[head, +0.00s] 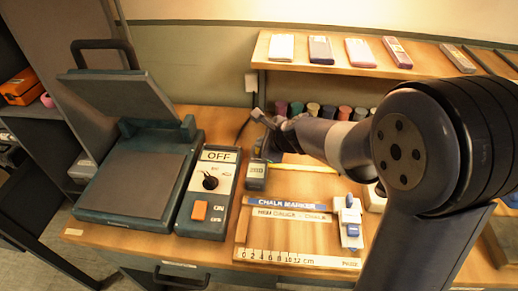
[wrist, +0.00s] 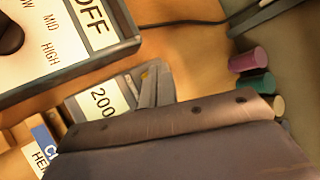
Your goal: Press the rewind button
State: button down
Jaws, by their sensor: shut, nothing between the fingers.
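No button marked rewind can be made out in either view. A small dark device (head: 256,175) with a pale display stands on the bench, right of the control box. In the wrist view its pale face (wrist: 98,101) reads 200, and my gripper covers part of it. My gripper (head: 262,117) is shut and empty, above and behind this device in the head view. In the wrist view its fingers (wrist: 152,84) lie together beside the number. I cannot tell whether they touch the device.
A control box (head: 205,215) with an OFF display, black knob and orange switch stands left of the device, beside an open press (head: 130,180). A marked board (head: 290,232) lies to the right. Several coloured cylinders (wrist: 249,60) stand behind, under a shelf (head: 350,68).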

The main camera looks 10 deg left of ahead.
jog(key=shift+f+b, duration=0.5)
dwell(0.4)
jog(key=shift+r, duration=0.15)
jog(key=shift+r+p, duration=0.8)
jog(key=shift+p, duration=0.1)
notch_tip(320, 180, up, 5)
jog(key=p, duration=0.4)
jog(key=shift+p, duration=0.4)
dwell(0.4)
